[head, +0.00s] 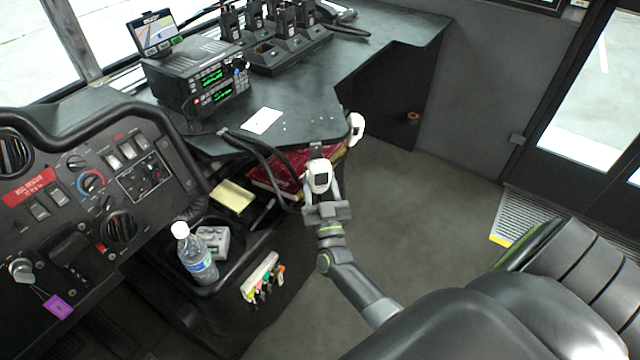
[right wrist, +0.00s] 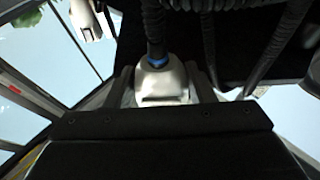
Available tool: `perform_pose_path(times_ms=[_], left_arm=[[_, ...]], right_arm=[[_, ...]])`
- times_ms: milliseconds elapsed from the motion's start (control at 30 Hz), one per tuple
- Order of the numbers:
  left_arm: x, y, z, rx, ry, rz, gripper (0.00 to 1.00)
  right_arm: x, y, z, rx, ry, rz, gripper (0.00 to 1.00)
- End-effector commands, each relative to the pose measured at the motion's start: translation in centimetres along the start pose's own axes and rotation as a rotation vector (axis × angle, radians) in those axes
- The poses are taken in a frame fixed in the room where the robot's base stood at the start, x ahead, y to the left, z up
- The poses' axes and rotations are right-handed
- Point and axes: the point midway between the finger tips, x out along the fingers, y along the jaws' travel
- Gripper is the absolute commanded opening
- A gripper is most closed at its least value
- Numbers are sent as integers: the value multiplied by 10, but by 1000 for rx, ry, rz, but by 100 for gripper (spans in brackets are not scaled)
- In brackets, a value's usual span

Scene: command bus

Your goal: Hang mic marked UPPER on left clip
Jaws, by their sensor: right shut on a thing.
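My right gripper (head: 320,190) is just below the front edge of the desk and is shut on a white mic (head: 319,176) with a dark face patch. In the right wrist view the mic (right wrist: 163,83) sits between the two fingers, with a blue-banded cord running up from it. A dark clip (head: 316,149) shows at the desk edge, right above the held mic. I cannot tell whether they touch. A second white mic (head: 356,127) hangs at the desk corner to the right, and it also shows in the right wrist view (right wrist: 85,18). No marking is legible on either mic. My left gripper is out of view.
Two stacked radios (head: 196,78) stand on the desk (head: 300,100), with black coiled cords (head: 262,150) hanging over its edge. Red binders (head: 275,178) lie under the desk behind the gripper. A bottle (head: 195,255) stands in the console. The floor (head: 420,200) to the right is clear.

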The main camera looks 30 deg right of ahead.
Motion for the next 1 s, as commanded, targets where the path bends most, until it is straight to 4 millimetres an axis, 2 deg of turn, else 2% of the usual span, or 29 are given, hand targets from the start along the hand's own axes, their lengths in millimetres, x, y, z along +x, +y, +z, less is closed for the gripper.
perform_pose_path(times_ms=[67, 100, 267, 567, 767, 1000], left_arm=[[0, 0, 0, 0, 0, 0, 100], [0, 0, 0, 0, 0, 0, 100], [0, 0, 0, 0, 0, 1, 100], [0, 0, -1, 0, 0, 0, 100], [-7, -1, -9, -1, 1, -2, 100], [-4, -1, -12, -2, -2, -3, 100]], right_arm=[[0, 0, 0, 0, 1, 0, 31], [0, 0, 0, 0, 1, 0, 54], [0, 0, 0, 0, 1, 0, 74], [0, 0, 0, 0, -1, 0, 74], [0, 0, 0, 0, -1, 0, 74], [-58, 1, 3, -1, -6, 2, 74]])
